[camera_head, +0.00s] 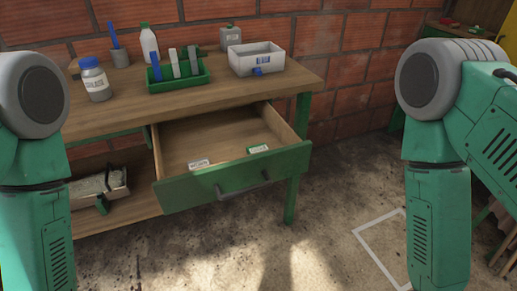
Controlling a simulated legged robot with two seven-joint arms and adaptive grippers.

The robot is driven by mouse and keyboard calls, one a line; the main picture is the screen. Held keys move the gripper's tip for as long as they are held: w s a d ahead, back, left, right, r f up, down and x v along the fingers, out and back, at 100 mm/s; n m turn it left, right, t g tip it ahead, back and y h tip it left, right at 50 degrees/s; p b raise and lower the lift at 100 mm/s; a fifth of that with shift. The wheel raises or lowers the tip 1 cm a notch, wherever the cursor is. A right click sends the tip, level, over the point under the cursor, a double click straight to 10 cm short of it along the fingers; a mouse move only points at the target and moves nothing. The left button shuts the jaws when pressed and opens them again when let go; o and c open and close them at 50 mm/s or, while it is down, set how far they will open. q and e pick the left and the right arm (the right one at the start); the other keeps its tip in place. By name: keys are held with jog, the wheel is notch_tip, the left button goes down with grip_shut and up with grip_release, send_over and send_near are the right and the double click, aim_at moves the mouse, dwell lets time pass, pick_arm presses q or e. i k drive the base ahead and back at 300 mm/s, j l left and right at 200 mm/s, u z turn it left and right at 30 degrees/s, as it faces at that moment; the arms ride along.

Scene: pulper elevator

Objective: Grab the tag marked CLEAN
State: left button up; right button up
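Two small tags lie in the open drawer (215,133) of the workbench, close to its front panel. One tag (258,149) is green and white and lies towards the right. The other tag (199,165) is white with dark lettering and lies towards the left. The lettering on both is too small to read surely, so I cannot confirm which is marked CLEAN. My two green arms hang at the left and right edges of the view. Both grippers are below the picture and out of view.
The bench top (205,99) holds a blue-capped jar (96,84), a green rack (180,78) and a white bin (256,61). The drawer's dark handle (243,187) sticks out in front. A lower shelf bears a box (98,188). The floor right of the bench is clear.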

aim_at(261, 147)
jog(key=i+l+u, duration=0.15)
jog(key=l, duration=0.35)
jog(key=i+l+u, duration=0.15)
jog(key=l, duration=0.4)
jog(key=i+l+u, duration=0.2)
jog(key=l, duration=0.35)
jog(key=k, duration=0.1)
